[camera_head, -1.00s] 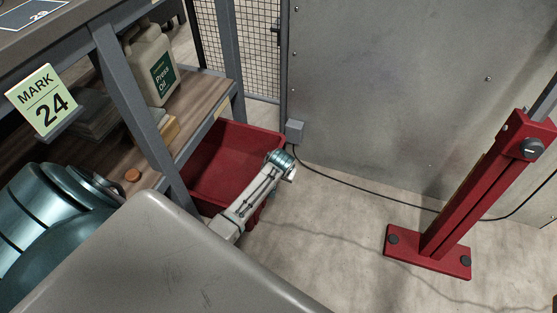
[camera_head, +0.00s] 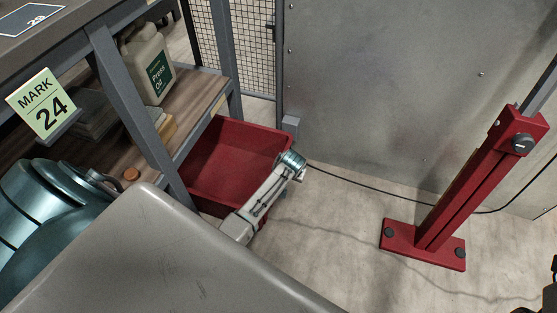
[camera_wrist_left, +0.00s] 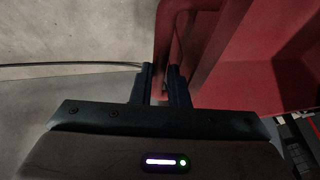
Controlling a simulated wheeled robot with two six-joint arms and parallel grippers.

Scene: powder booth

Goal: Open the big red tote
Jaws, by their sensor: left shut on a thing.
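The big red tote (camera_head: 225,168) stands low beside the shelf unit, partly hidden behind a shelf leg and my arm. Its inside shows from above and looks empty where visible. My left gripper (camera_head: 299,172) is at the tote's right side, with its fingertips hard to see in the head view. In the left wrist view, my left gripper (camera_wrist_left: 159,88) is shut on the red handle (camera_wrist_left: 166,40), a bar looping out from the tote's wall (camera_wrist_left: 235,75). My right gripper is not clearly in view.
The shelf unit (camera_head: 150,155) holds a Press Oil jug (camera_head: 150,65) and a MARK 24 sign (camera_head: 42,103). A red stand (camera_head: 425,245) is on the floor at right. A cable runs along the grey wall panel (camera_head: 390,80). Open floor (camera_head: 320,225) lies between tote and stand.

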